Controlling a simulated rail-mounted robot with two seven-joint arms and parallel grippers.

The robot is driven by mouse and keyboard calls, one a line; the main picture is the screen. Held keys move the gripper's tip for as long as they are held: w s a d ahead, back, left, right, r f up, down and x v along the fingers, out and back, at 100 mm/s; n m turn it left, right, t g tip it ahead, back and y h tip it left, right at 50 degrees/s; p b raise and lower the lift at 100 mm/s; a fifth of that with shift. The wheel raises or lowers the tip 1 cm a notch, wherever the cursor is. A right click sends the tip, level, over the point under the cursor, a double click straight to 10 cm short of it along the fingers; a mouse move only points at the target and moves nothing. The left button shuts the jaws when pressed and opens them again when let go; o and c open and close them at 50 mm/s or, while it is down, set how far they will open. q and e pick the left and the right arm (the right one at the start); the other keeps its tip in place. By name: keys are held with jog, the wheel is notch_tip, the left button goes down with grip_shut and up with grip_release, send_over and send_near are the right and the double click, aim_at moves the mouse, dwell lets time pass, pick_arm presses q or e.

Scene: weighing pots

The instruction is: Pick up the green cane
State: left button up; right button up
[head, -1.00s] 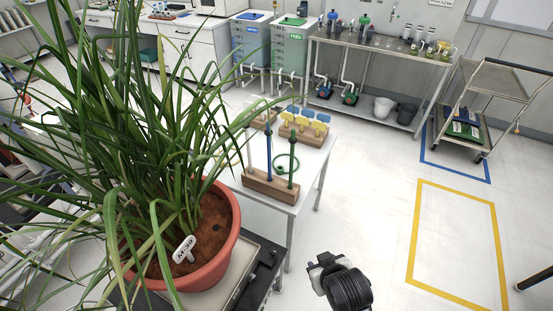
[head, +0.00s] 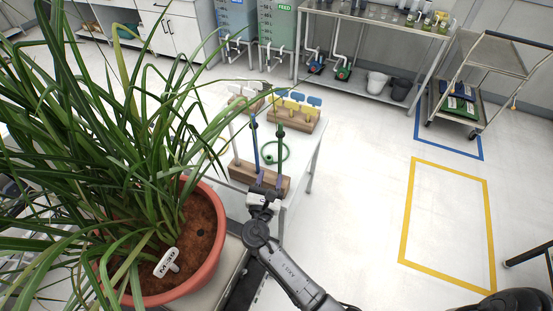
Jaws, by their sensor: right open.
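The green cane (head: 280,145) stands upright at the right end of a wooden rack (head: 240,174) on a small white table. A blue cane (head: 254,148) stands upright to its left in the same rack. A pale cane (head: 234,142) at the left end is partly behind leaves. My right gripper (head: 269,180) is open in front of the rack, low in the picture from the canes' upper parts. It hides part of the rack's right half and the green cane's lower end. I cannot tell whether it touches the rack. My left gripper is not in view.
A large leafy plant in a terracotta pot (head: 208,262) fills the left side, its leaves reaching towards the canes. A green coil (head: 287,155) and wooden holders with yellow and blue tags (head: 296,115) lie behind on the white table (head: 309,150).

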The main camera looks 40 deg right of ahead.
aim_at(280, 146)
jog(key=shift+n, duration=0.6)
jog(key=b+x, duration=0.1)
jog(key=x, duration=1.3)
jog(key=shift+d+r, duration=0.2)
jog(key=shift+c, duration=0.2)
jog(key=shift+c, duration=0.7)
grip_shut()
